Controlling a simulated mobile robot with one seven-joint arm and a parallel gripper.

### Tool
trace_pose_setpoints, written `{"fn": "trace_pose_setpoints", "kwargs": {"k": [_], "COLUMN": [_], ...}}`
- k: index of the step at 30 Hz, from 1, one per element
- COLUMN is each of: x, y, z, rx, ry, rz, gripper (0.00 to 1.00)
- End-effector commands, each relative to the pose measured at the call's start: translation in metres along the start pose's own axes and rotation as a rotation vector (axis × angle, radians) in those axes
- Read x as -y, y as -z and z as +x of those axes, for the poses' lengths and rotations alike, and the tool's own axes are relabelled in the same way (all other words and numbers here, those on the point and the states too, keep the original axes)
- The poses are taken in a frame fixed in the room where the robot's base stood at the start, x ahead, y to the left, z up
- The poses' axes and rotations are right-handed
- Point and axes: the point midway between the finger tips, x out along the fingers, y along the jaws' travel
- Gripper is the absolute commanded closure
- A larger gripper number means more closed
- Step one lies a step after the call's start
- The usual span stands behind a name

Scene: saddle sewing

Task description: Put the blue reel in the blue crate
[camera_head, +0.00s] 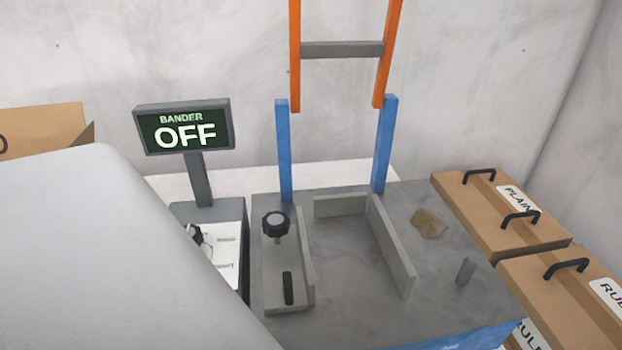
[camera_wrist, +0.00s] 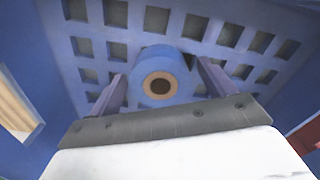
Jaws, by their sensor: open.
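The blue reel (camera_wrist: 178,62) shows in the wrist view, its brown ring-shaped core with a dark hole facing my camera. It is inside the blue crate (camera_wrist: 136,28), against a lattice of square holes. My gripper (camera_wrist: 160,76) is open, one finger on each side of the reel. I see small gaps beside the reel, though the fingers' exact depth is hard to judge. The head view shows neither the reel, the crate nor my gripper. My own pale arm fills its lower left.
In the head view, a grey bench fixture (camera_head: 345,265) has blue posts and an orange frame above. A sign (camera_head: 184,130) reads BANDER OFF. Lidded brown boxes (camera_head: 480,215) stand at right. In the wrist view, crate walls close in at left, and a tan object (camera_wrist: 15,108) shows beyond.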

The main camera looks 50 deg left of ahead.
Motion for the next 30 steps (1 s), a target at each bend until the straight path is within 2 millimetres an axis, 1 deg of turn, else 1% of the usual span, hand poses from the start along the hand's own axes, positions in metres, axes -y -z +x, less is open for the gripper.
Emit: {"fn": "trace_pose_setpoints", "kwargs": {"k": [5, 8, 15, 18, 21, 25, 30], "x": [0.000, -0.001, -0.001, -0.001, -0.001, 0.000, 0.000], "y": [0.000, 0.001, 0.001, 0.001, 0.001, 0.001, 0.000], "z": [-0.005, -0.018, -0.070, -0.091, -0.106, -0.119, -0.124], "rx": [0.000, -0.002, -0.003, -0.003, -0.002, -0.001, 0.000], "ry": [0.000, -0.001, -0.001, -0.001, 0.000, 0.000, 0.001], "rz": [-0.002, 0.001, 0.002, 0.001, 0.002, 0.000, 0.000], "gripper": [0.17, 0.17, 0.17, 0.17, 0.17, 0.17, 0.17]}}
